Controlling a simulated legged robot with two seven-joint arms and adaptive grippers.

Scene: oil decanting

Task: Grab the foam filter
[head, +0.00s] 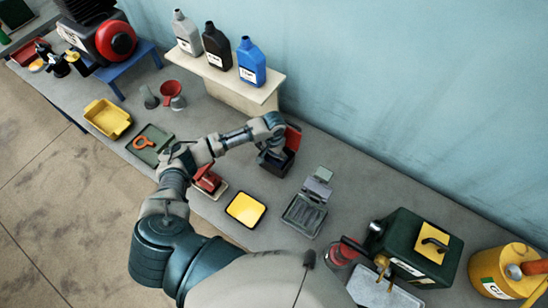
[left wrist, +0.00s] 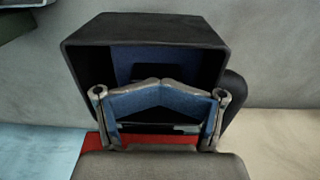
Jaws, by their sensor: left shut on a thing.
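A black open-topped box (head: 275,165) stands on the table with a red panel (head: 293,137) at its back. My left gripper (head: 277,151) reaches down into it. In the left wrist view the black box (left wrist: 145,28) fills the middle, its opening facing the camera. A dark blue block, which looks like the foam filter (left wrist: 138,58), sits inside it. My left gripper (left wrist: 160,92) has its fingers closed together at this block. The grip itself is partly hidden by the fingers. My right gripper is not in view.
A yellow pad in a black-rimmed tray (head: 245,209) and a grey compartment tray (head: 305,213) lie nearby. Bottles stand on a raised shelf (head: 245,84) behind. A dark green machine (head: 415,250) and a yellow can (head: 505,270) stand at the right. The wall is close behind.

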